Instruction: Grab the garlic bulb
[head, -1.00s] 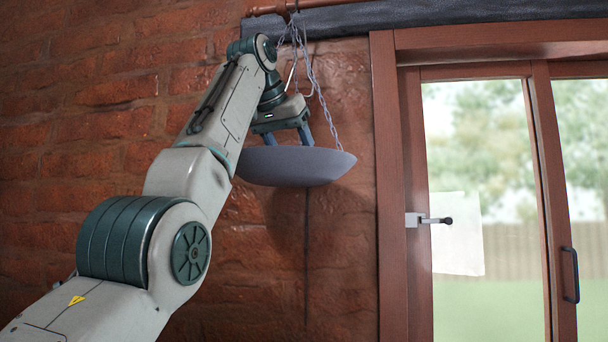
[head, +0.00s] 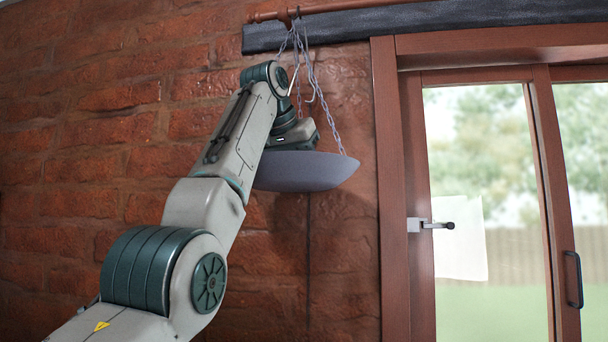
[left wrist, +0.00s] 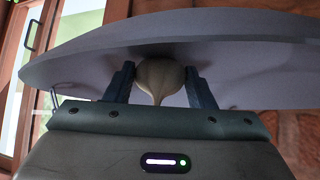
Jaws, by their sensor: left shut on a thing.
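The garlic bulb (left wrist: 160,72) is pale beige with its narrow end toward the camera in the left wrist view. It sits inside the grey-purple hanging bowl (head: 308,172), whose inner surface also fills the top of the left wrist view (left wrist: 255,50). My left gripper (left wrist: 160,84) is shut on the bulb, with one dark finger at each side of it. In the head view my left gripper reaches down into the bowl, and the bowl's near wall hides its fingers and the bulb. My right gripper is not in view.
The bowl hangs by chains (head: 325,105) from a rail (head: 330,8) close to the brick wall (head: 110,130). The chains run right beside my left wrist. A brown-framed glass door (head: 480,180) with a handle (head: 435,225) stands to the right.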

